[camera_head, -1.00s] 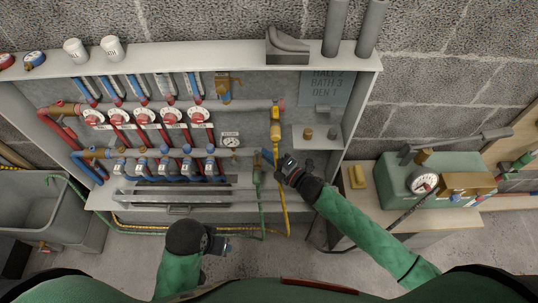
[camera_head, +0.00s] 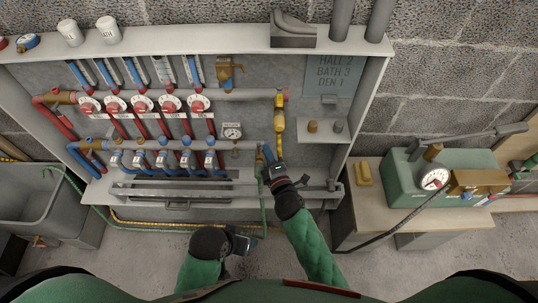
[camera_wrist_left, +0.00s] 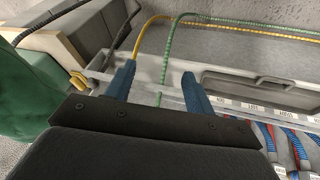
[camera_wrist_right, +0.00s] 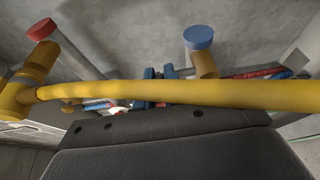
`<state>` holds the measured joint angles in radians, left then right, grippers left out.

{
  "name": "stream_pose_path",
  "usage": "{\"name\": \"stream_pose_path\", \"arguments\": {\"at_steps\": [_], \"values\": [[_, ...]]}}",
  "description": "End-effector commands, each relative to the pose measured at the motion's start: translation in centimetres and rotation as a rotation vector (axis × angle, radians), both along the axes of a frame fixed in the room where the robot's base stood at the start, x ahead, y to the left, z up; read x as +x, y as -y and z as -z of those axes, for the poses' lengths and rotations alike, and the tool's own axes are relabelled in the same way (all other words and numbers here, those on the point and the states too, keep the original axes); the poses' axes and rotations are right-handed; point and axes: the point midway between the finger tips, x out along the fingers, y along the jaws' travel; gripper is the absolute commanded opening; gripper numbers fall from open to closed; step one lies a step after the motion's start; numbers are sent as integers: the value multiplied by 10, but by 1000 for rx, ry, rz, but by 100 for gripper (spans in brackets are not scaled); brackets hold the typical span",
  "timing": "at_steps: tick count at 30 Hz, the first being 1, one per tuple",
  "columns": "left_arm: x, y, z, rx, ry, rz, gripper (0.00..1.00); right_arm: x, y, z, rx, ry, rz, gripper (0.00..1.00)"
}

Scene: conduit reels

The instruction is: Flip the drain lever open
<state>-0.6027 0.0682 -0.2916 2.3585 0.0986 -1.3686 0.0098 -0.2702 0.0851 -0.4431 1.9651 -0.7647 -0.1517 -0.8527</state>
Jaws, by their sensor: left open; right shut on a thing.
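My right gripper (camera_head: 269,157) is at the right end of the lower pipe row (camera_head: 225,148), by the green hose's top (camera_head: 262,183). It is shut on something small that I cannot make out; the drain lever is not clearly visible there. In the right wrist view a yellow hose (camera_wrist_right: 190,92) crosses in front of the fingers (camera_wrist_right: 160,73). Behind it is a brass fitting with a blue cap (camera_wrist_right: 198,38); a red-capped fitting (camera_wrist_right: 42,29) is at the left. My left gripper (camera_head: 248,243) is open and empty, low in front of the cabinet.
Gauges and several red-handled valves (camera_head: 144,103) fill the cabinet left of my right gripper. A small shelf (camera_head: 322,133) with fittings is to its right. A green pump box (camera_head: 425,180) stands on the bench at the right. A grey sink (camera_head: 40,205) is at the left.

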Motion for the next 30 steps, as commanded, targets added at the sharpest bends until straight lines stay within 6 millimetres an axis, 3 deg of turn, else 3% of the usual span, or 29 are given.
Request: {"name": "stream_pose_path", "arguments": {"at_steps": [12,28,29,30], "values": [[5,15,29,-35,38,2,54,-3,-3,2,0,-2,82,0],[5,15,37,-35,41,-1,54,-3,-4,1,0,-2,90,0],[5,15,37,-35,42,0,54,-3,-4,1,0,-2,90,15],[6,15,36,-35,43,-1,54,-3,-4,1,0,-2,90,23]]}}
